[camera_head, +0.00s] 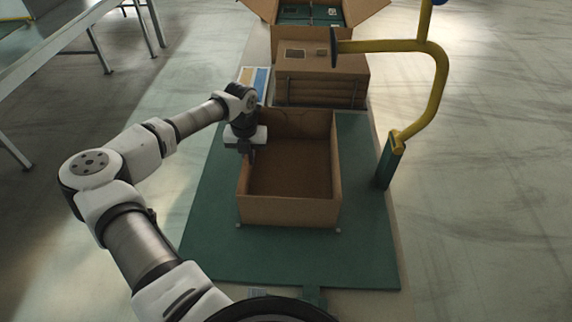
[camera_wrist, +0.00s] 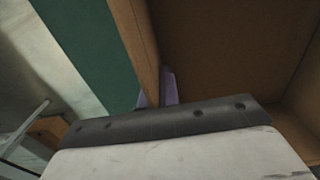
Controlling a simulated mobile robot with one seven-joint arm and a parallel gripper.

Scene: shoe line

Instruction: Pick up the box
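An open, empty brown cardboard box (camera_head: 290,211) stands upright on a green mat (camera_head: 215,245), and its left wall (camera_wrist: 138,40) and inside show in the wrist view. My gripper (camera_head: 249,156) points down at the box's left wall, towards its back corner. In the wrist view, one purple finger (camera_wrist: 170,86) is on the inner side of the wall and a sliver of the other shows on the outer side. The wall runs between the fingers. Whether they press on it is hidden by my gripper's body.
Stacked flat brown cardboard (camera_head: 318,88) lies behind the box, with another open carton (camera_head: 308,14) beyond it. A blue and yellow panel (camera_head: 254,80) is beside the stack. A yellow bent post (camera_head: 437,85) stands at the right. A long table (camera_head: 60,45) is at the upper left.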

